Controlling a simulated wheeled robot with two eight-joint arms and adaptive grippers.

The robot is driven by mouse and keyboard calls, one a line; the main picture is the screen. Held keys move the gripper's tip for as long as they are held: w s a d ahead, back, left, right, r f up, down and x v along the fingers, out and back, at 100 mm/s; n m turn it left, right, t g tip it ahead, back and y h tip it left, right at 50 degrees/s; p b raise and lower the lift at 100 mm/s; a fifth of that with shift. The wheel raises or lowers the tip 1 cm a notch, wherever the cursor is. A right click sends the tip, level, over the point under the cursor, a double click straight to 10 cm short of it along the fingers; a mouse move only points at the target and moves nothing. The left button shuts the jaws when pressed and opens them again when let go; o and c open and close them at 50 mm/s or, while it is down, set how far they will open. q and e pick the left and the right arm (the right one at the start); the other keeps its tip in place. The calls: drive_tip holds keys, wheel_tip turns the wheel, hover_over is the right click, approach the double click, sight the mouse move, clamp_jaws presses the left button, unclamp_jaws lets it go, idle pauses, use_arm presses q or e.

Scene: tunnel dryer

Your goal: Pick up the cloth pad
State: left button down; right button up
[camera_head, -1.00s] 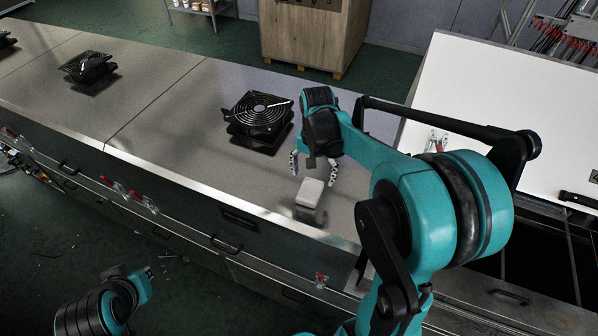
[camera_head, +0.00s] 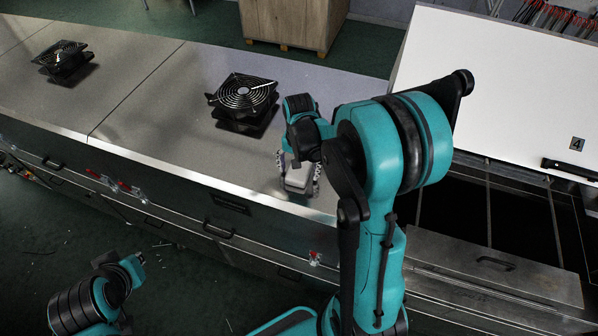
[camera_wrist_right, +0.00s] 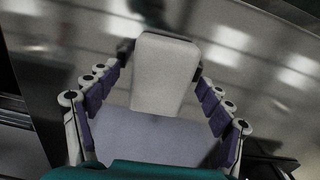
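The cloth pad (camera_head: 297,178) is a pale grey-white block on the steel worktop, near its front edge. In the right wrist view the pad (camera_wrist_right: 163,75) is upright in the picture, between the two fingers. My right gripper (camera_head: 298,190) is low over the worktop with a finger on either side of the pad. In the wrist view the right gripper (camera_wrist_right: 158,70) is open around it, with the fingertips close to its sides; whether they touch is unclear. My left arm is at the lower left, off the worktop; its gripper (camera_head: 136,262) is too small and dark to read.
A black fan (camera_head: 243,95) stands on the worktop left of my right gripper, and another fan (camera_head: 63,58) is farther left. A white slanted panel (camera_head: 490,85) and a dark opening (camera_head: 470,205) lie to the right. The worktop (camera_head: 150,120) between the fans is clear.

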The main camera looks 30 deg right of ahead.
drive_tip(key=shift+w, duration=0.1)
drive_tip(key=c, duration=1.1)
drive_tip(key=shift+c, duration=0.2)
drive_tip(key=shift+r, duration=0.1)
drive_tip(key=shift+r, duration=0.3)
drive_tip(key=r, duration=0.3)
drive_tip(key=shift+d+r, duration=0.25)
drive_tip(key=shift+r, duration=0.1)
drive_tip(key=s+d+r, duration=0.2)
drive_tip(key=d+r, duration=0.1)
drive_tip(key=d, duration=0.2)
drive_tip(key=s+d+r+b, duration=0.1)
drive_tip(key=s+d+r, duration=0.2)
drive_tip(key=d, duration=0.2)
drive_tip(key=shift+r, duration=0.25)
drive_tip(key=shift+d, duration=0.1)
